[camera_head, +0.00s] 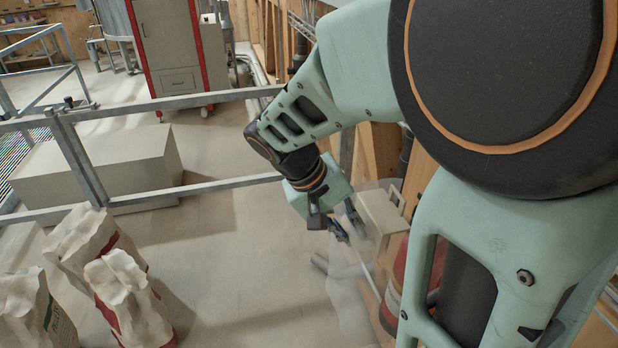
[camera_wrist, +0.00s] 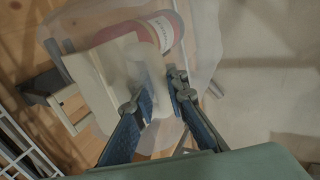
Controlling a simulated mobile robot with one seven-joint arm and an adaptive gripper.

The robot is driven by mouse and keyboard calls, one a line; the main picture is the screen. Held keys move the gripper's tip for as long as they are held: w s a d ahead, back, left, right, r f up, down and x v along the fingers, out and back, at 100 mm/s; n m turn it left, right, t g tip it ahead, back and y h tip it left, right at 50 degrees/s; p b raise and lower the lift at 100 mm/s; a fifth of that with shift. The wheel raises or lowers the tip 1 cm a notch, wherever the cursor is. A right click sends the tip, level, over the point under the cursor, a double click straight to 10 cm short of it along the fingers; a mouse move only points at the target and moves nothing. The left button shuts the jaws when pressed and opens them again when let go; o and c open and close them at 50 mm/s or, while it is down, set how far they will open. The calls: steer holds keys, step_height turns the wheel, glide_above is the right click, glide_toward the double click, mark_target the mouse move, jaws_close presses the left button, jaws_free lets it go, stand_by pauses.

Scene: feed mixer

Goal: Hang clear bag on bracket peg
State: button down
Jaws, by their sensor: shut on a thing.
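The clear bag (camera_head: 348,300) is thin and see-through, hanging below my gripper (camera_head: 338,226) in the head view. In the wrist view the bag (camera_wrist: 205,45) spreads beyond my fingers, and its outline is faint. My gripper (camera_wrist: 164,98) is shut on the bag, with a narrow gap showing between the fingers. A pale box-like fixture (camera_head: 382,213) is on the wooden wall just right of my gripper; it also shows beyond the fingers in the wrist view (camera_wrist: 92,80). A grey bar (camera_wrist: 42,88) sticks out beside it. I cannot tell which part is the bracket peg.
A red cylinder with a pale label (camera_head: 397,278) stands below the fixture, partly behind the bag. Metal railing (camera_head: 190,103) crosses the floor. Paper sacks (camera_head: 125,295) stand at lower left. A white wire rack (camera_wrist: 22,145) is at the wrist view's lower left.

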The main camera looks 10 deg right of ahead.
steer(key=shift+d+f, duration=0.1)
steer(key=shift+d, duration=2.75)
steer(key=shift+w+d+f+b, duration=0.1)
steer(key=shift+d+f+b, duration=0.45)
steer(key=shift+b, duration=0.25)
steer(key=c, duration=1.8)
jaws_free()
steer(key=shift+c, duration=0.2)
